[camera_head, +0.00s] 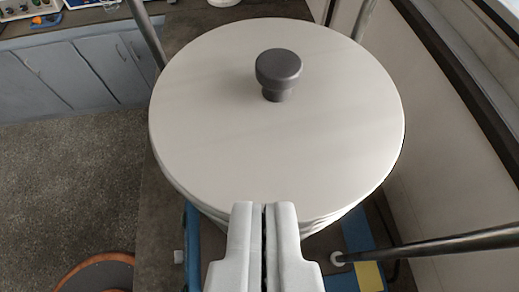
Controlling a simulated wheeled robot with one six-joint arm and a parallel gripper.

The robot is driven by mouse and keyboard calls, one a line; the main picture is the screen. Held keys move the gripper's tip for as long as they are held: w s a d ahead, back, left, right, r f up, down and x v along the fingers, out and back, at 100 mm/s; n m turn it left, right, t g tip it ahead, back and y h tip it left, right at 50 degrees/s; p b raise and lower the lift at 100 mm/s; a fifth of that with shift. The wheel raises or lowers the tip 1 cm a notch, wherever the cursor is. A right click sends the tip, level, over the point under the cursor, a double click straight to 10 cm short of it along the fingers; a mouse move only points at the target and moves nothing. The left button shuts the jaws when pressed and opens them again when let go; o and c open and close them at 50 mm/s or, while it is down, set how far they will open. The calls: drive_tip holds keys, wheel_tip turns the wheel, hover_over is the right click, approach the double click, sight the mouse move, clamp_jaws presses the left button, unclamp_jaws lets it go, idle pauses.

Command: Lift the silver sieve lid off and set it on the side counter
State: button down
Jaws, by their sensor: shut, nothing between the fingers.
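The silver sieve lid (212,112) is a large pale disc in the middle of the view, with a dark grey knob (278,70) standing up from its top. It lies flat on the sieve stack (318,222), of which only a little shows under its near edge. My gripper (264,208) is shut and empty, with its two pale fingers side by side. In the picture its tips overlap the lid's near rim, well short of the knob. I cannot tell whether they touch the rim.
Metal rods (430,246) of the shaker stand around the stack. A blue and yellow base (362,262) shows below. A counter (85,25) with grey-blue cabinets (75,75) and several items runs along the far left. A round stool seat (100,275) is at lower left. A wall is close on the right.

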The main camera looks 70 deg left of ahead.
sight(265, 66)
drive_tip(key=w+a, duration=0.1)
drive_tip(key=a, duration=0.2)
drive_tip(key=w+a, duration=0.1)
drive_tip(key=a, duration=0.3)
drive_tip(key=w+a, duration=0.1)
drive_tip(key=a, duration=0.2)
drive_tip(key=shift+w+a+f, duration=0.1)
drive_tip(key=shift+w+a, duration=0.15)
drive_tip(key=shift+w, duration=0.05)
drive_tip(key=shift+d+f, duration=0.1)
drive_tip(key=shift+f, duration=0.7)
drive_tip(key=shift+d+f, duration=0.15)
drive_tip(key=shift+s+d, duration=0.3)
drive_tip(key=shift+d, duration=0.5)
drive_tip(key=shift+s+d, duration=0.3)
drive_tip(key=shift+d, duration=0.55)
drive_tip(key=shift+s+d, duration=0.3)
drive_tip(key=shift+d, duration=0.5)
drive_tip(key=shift+w+d+r, duration=0.1)
drive_tip(key=shift+w+r, duration=0.15)
drive_tip(key=shift+r, duration=0.35)
drive_tip(key=s+v, duration=0.1)
drive_tip(key=v, duration=1.1)
drive_tip(key=shift+a+r, duration=0.2)
drive_tip(key=shift+r, duration=0.15)
